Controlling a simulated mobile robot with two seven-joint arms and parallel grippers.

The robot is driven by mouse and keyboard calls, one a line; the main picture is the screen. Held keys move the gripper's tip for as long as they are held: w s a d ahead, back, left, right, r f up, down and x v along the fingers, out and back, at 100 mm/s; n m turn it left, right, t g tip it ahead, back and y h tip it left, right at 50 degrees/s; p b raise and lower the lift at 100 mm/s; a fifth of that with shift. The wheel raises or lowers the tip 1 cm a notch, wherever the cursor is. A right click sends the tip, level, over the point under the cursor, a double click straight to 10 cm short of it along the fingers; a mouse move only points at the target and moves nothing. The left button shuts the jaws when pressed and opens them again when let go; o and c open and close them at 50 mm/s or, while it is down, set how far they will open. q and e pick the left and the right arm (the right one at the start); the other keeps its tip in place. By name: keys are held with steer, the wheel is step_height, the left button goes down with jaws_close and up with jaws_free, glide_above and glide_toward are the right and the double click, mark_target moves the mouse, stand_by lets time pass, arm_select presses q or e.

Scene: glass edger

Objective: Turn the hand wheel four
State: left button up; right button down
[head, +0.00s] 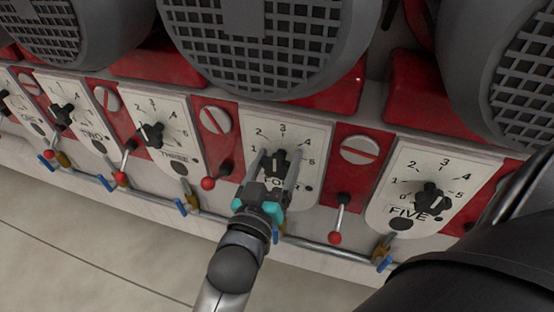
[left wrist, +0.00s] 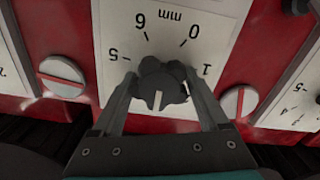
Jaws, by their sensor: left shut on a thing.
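Hand wheel four is a dark lobed knob (head: 278,162) on a white dial plate (head: 302,136) marked FOUR, in the middle of the head view. The plate carries a scale of numbers around the knob. My left gripper (head: 273,168) comes up from below and is shut on this knob, one finger on each side. In the left wrist view the knob (left wrist: 160,84) sits between the two fingers, with a pale pointer line on it. The fingers and palm hide part of the plate's lower lettering. My right gripper is not in view.
Similar dial plates with knobs stand on both sides, THREE (head: 166,128) to the left and FIVE (head: 432,188) to the right. Red-balled levers (head: 336,238) and a pipe with blue-handled valves (head: 382,262) run below. Large grey motors (head: 265,45) overhang the panel above.

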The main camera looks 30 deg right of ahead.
arm_select(q)
steer(key=c, duration=0.4)
steer(key=shift+r+m+p, duration=0.1)
steer(key=shift+m+p, duration=0.85)
steer(key=shift+m, duration=0.35)
steer(key=shift+s+m+p, duration=0.1)
steer(key=shift+m+p, duration=0.35)
steer(key=shift+m, duration=0.45)
steer(key=m+p, duration=0.1)
steer(key=m, duration=0.2)
steer(key=shift+d, duration=0.1)
steer(key=shift+m+p, duration=0.35)
steer(key=shift+m, duration=0.85)
